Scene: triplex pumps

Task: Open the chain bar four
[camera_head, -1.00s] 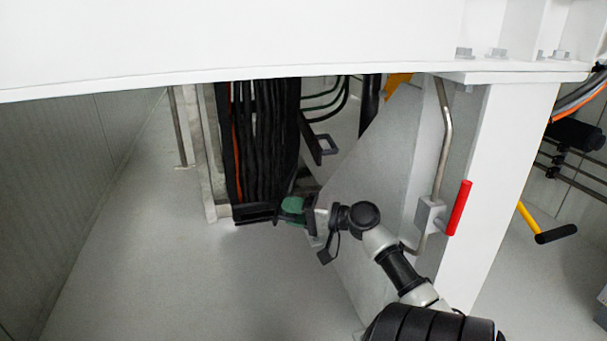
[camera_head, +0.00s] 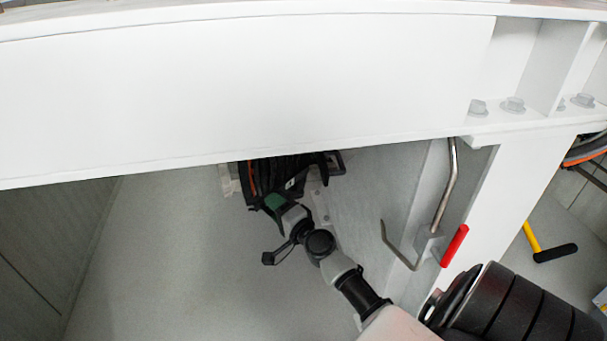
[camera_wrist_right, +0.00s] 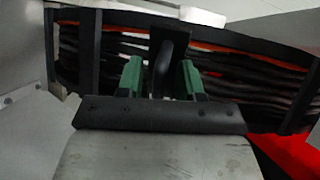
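The cable chain (camera_head: 262,180) is a black frame packed with dark hoses and one orange hose, mostly hidden under the white beam in the head view. In the right wrist view the hoses (camera_wrist_right: 228,58) run across the picture between black bars. My right gripper (camera_head: 273,202) is at the chain's lower end. In the right wrist view its green fingers (camera_wrist_right: 160,78) are apart, with a dark, upright, bar-like part (camera_wrist_right: 165,50) between them. Contact cannot be made out. Which bar is number four cannot be told. My left gripper is not in view.
A white beam (camera_head: 240,90) crosses above my right arm. A grey panel and white post (camera_head: 505,200) stand to the right, with a bent metal pipe and a red-handled lever (camera_head: 454,246). A yellow lever with a black grip (camera_head: 555,253) is farther right. Floor at left is clear.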

